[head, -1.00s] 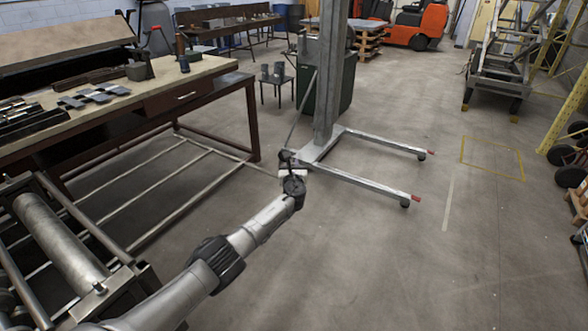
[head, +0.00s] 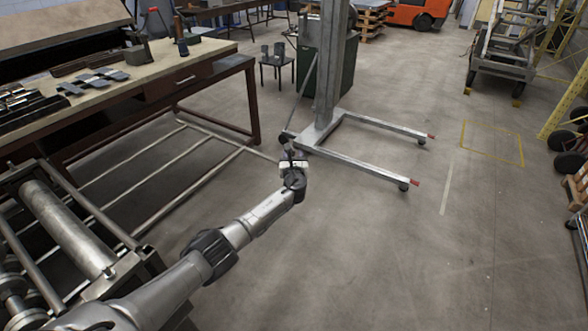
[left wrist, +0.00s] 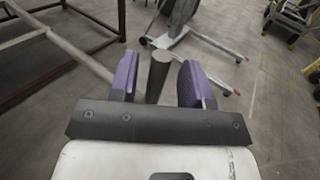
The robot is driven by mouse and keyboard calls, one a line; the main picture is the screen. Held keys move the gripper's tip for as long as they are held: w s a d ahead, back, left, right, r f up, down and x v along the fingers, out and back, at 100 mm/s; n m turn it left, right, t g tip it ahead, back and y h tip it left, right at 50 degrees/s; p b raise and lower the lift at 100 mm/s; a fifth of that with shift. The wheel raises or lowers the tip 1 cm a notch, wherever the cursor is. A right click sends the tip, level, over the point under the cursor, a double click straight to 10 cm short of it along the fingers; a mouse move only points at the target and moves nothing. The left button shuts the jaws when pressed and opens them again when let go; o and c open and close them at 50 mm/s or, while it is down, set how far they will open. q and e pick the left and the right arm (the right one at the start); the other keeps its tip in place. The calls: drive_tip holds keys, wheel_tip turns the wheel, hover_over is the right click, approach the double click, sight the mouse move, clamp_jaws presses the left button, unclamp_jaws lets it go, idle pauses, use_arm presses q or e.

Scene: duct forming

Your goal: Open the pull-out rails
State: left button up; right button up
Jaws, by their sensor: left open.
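The pull-out rails (head: 205,181) are long thin grey bars running low over the floor in the head view, from the roller machine at left, with a cross bar at their far end. My left gripper (head: 289,160) is near the right end of that cross bar. In the left wrist view my left gripper (left wrist: 158,82) is open, its purple-padded fingers apart. A short dark grey post (left wrist: 158,75) stands between them; I cannot tell whether they touch it. A pale rail (left wrist: 75,50) runs toward the fingers from the upper left. My right gripper is not in view.
The roller machine (head: 68,228) is at lower left. A workbench (head: 190,76) with metal parts stands behind the rails. A wheeled lift (head: 326,80) stands just beyond my left gripper, its legs reaching right.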

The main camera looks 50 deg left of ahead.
use_arm(q)
drive_tip(key=p+v, duration=0.3)
drive_tip(key=v, duration=0.7)
drive_tip(key=shift+s+d, duration=0.25)
drive_tip(key=shift+p, duration=0.35)
